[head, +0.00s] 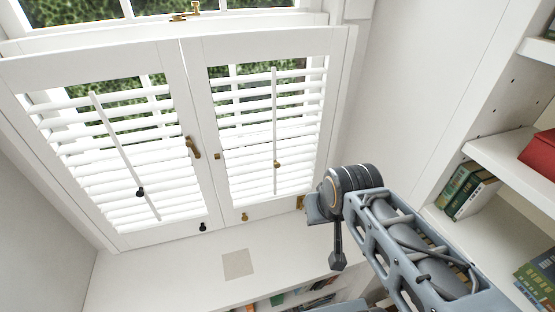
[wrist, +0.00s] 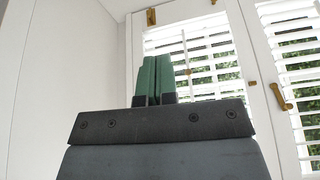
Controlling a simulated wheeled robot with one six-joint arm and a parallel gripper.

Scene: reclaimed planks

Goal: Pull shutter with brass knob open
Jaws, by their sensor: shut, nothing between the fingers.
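The right louvred shutter (head: 218,188) has a brass knob (head: 244,216) on its bottom rail and another brass knob (head: 277,164) on its tilt rod. It looks flush with the left shutter (head: 190,190), whose knobs are black. In the wrist view, which looks upside down, the brass-knob shutter (wrist: 238,40) is behind my gripper (wrist: 155,62). The bottom knob (wrist: 213,2) is cut by the top edge. My green fingers are shut together and empty, apart from the knob.
A brass handle (head: 192,147) is on the left shutter's inner stile, facing a small brass catch (head: 217,155) on the right one. A brass hinge (head: 300,202) is at the right edge. Bookshelves (head: 500,160) stand at the right. The sill (head: 180,270) is mostly clear.

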